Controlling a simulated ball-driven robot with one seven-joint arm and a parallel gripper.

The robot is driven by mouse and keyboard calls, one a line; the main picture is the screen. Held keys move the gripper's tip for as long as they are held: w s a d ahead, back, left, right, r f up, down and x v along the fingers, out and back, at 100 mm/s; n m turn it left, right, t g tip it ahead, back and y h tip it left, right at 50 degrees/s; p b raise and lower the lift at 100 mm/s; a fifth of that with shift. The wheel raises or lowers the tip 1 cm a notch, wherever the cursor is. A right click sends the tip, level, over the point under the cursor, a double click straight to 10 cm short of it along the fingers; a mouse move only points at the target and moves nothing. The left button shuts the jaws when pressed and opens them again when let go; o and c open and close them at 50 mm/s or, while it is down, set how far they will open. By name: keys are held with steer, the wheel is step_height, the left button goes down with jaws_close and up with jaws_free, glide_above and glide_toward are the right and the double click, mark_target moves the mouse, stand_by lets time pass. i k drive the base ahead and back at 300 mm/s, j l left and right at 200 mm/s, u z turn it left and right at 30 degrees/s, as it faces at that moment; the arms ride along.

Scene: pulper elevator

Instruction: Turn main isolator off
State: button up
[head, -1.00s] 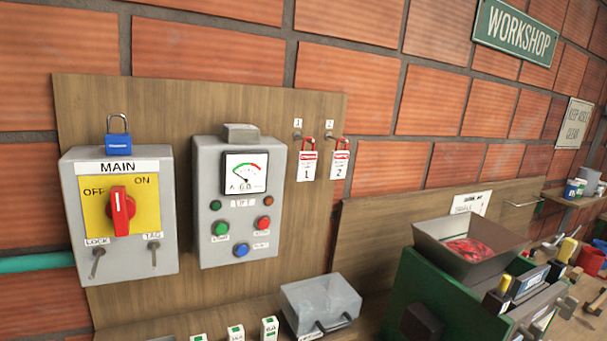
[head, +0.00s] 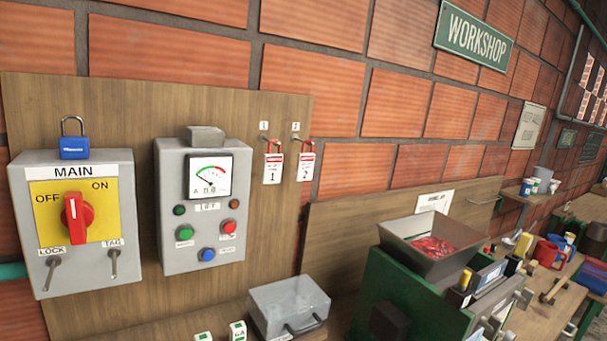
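The main isolator (head: 72,220) is a grey box at the left of the wooden board, labelled MAIN. Its red rotary handle (head: 77,218) sits on a yellow plate marked OFF at left and ON at right. The handle stands nearly upright; I cannot tell for certain which mark it points to. A blue padlock (head: 75,147) stands on top of the box. LOCK (head: 52,270) and TAG (head: 114,262) pegs are below the plate. My gripper is not in view.
A grey lift panel (head: 205,205) with a meter and coloured buttons is right of the isolator. Two red-and-white tags (head: 273,168) hang on hooks. A green machine with a grey hopper (head: 432,240) stands at right.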

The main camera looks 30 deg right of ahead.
mark_target(77, 214)
steer(key=i+u, duration=0.2)
steer(key=u, duration=0.15)
steer(key=i+u, duration=0.2)
steer(key=u, duration=0.15)
steer(key=i+u, duration=0.2)
steer(key=u, duration=0.15)
